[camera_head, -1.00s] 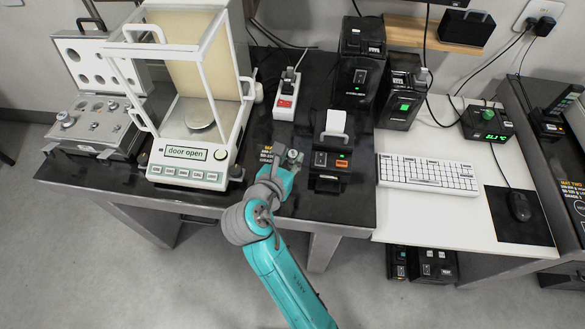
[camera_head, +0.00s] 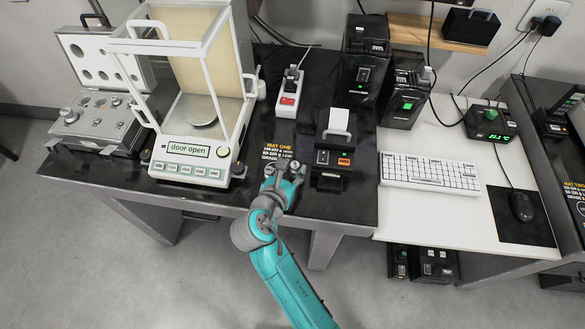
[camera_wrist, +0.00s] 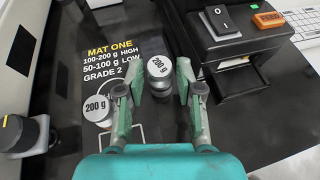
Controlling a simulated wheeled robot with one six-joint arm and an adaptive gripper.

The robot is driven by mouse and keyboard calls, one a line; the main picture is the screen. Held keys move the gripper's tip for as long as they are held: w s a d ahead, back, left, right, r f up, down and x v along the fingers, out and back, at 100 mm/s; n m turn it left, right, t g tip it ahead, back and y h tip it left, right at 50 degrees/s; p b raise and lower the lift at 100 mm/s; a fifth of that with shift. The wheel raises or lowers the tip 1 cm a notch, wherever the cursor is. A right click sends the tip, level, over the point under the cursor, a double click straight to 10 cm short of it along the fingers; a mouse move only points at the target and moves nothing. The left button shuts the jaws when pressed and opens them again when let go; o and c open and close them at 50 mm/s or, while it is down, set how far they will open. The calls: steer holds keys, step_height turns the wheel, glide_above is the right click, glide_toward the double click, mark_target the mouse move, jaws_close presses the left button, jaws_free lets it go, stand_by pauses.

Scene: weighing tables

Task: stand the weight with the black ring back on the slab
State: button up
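Two silver weights with white "200 g" faces show in the wrist view. One weight (camera_wrist: 159,68) is between the fingertips of my gripper (camera_wrist: 162,80), with thin gaps at its sides. The other weight (camera_wrist: 97,108) is left of the left finger, on the dark slab (camera_wrist: 62,65). Both show their faces up to the camera.
The balance (camera_head: 190,172), reading "door open", stands left of my gripper. A black printer (camera_head: 332,160) stands close on the right and a power strip (camera_head: 290,95) behind. Yellow and white mat lettering (camera_wrist: 112,60) lies beyond the left weight.

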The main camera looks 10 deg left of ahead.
steer(key=shift+o, duration=0.5)
steer(key=shift+s+r, duration=0.1)
steer(key=shift+r, duration=0.05)
steer(key=v, duration=1.1)
steer(key=shift+s+r, duration=0.25)
steer(key=shift+s, duration=0.05)
steer(key=shift+s+a, duration=0.1)
